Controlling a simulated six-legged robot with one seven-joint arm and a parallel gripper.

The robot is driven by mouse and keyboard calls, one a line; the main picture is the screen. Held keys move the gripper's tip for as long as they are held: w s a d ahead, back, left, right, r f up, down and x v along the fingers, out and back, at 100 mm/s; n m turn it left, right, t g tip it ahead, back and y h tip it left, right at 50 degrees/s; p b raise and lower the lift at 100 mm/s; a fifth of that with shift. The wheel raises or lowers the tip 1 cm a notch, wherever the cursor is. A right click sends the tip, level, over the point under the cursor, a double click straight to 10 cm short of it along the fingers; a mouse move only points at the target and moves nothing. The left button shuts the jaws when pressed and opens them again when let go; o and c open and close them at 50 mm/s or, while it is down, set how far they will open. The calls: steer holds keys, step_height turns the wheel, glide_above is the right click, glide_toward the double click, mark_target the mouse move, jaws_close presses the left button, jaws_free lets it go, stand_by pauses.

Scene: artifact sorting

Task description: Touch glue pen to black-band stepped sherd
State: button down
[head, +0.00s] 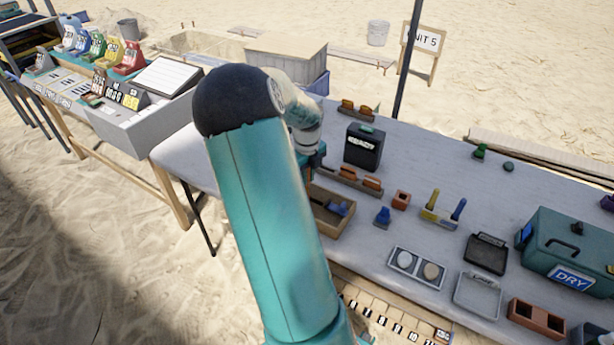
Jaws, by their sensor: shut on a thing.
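My arm fills the middle of the head view and bends down over the left part of the table. Only a dark edge of my gripper (317,158) shows past the wrist. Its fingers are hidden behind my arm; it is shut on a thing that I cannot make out. Orange-brown sherds stand in a near rack (345,183), just right of my gripper, and in a far rack (359,115). They are too small to tell which one is the black-band stepped sherd. A holder (437,219) carries a yellow and a blue upright tool; I cannot identify a glue pen.
A black "READY" box (363,148) stands behind the near rack. A wooden tray (331,226) with blue pieces lies in front. A small blue object (383,217), an orange block (401,200) and a teal DRY case (568,243) stand rightward. The table's back middle is clear.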

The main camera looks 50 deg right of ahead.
steer(key=shift+r, duration=3.75)
